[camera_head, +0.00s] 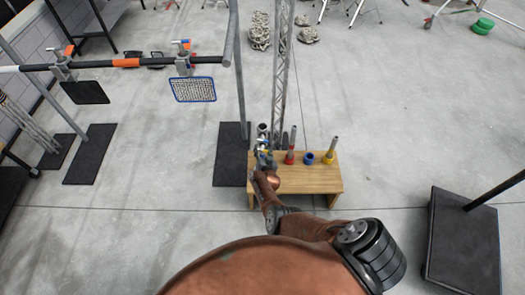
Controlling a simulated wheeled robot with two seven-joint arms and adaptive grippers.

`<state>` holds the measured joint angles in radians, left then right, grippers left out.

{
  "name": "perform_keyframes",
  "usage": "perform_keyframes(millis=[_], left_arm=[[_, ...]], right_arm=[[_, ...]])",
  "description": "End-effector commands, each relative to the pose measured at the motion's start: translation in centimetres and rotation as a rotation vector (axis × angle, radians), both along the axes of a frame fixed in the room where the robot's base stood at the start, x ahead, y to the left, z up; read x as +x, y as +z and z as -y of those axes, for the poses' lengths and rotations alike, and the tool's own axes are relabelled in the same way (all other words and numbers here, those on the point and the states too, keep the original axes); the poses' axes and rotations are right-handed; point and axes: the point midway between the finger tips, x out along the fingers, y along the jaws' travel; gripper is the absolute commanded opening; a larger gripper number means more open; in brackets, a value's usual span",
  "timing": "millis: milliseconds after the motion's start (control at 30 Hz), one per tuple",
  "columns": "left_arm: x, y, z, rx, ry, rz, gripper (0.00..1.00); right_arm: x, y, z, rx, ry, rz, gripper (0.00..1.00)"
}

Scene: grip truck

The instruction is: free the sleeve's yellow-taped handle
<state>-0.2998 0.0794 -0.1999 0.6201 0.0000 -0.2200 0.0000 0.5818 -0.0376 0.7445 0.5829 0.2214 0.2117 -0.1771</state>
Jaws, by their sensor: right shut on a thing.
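My right gripper (264,160) is at the left end of the low wooden table (308,180), at the foot of the truss. It is shut on a small metal piece (262,130), mostly hidden by the gripper; a touch of blue shows beside it. I cannot tell whether this piece is the sleeve. A yellow-banded metal piece (328,158) stands upright at the table's right, apart from the gripper. A red-banded upright piece (290,156) and a short blue ring (309,158) stand between them. No yellow tape shows clearly at the gripper. My left gripper is out of view.
A grey truss (282,70) and an upright pole (240,75) rise behind the table, close to my right gripper. A black base plate (463,240) stands at right. The floor between is clear.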

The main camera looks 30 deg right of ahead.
Motion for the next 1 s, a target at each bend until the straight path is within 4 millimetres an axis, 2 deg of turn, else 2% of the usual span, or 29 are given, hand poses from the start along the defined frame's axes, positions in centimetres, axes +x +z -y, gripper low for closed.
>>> perform_keyframes(millis=[433, 467, 500, 700, 1000], left_arm=[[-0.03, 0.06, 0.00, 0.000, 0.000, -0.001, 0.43], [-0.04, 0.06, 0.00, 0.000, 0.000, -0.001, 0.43], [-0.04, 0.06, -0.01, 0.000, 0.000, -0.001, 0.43], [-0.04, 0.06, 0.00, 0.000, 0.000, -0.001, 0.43], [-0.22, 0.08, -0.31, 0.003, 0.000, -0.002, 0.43]], right_arm=[[0.15, 0.26, 0.15, -0.011, -0.001, 0.000, 0.18], [0.15, 0.27, 0.16, -0.011, -0.001, 0.000, 0.43], [0.15, 0.27, 0.17, -0.011, -0.001, 0.000, 0.46], [0.09, 0.17, 0.12, -0.009, -0.001, -0.001, 0.60], [0.06, 0.13, 0.05, -0.007, -0.001, -0.002, 0.61]])
